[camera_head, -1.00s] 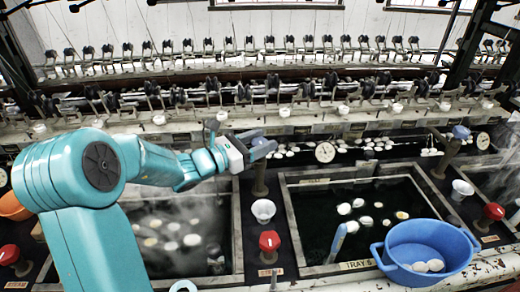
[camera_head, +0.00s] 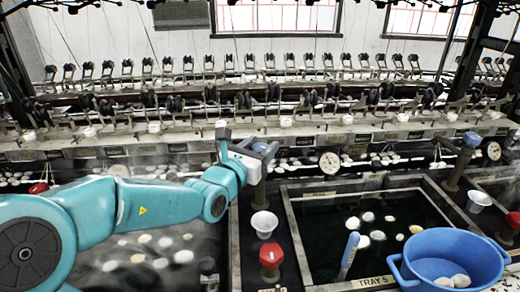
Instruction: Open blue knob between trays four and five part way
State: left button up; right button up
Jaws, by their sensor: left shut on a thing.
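The blue knob (camera_head: 260,146) tops a dark post between the steaming tray on the left and the tray labelled TRAY 5 (camera_head: 362,283). My left gripper (camera_head: 266,152) reaches in from the left and is shut on this knob. Its fingers hide part of the knob, so I cannot tell how far it is turned. My right gripper is not in view.
A white cup (camera_head: 264,222) and a red knob (camera_head: 270,256) stand on the divider in front of the post. A blue basin (camera_head: 450,258) sits over tray five's front right corner. A dial gauge (camera_head: 329,162) is behind. Reeling machinery spans the back.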

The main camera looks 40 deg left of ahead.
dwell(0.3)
pick_arm(q)
jog(key=o, duration=1)
jog(key=shift+c, duration=0.2)
jog(key=shift+s, duration=0.15)
jog(key=b+v, duration=0.2)
jog(key=v, duration=1.4)
jog(key=shift+b, duration=0.35)
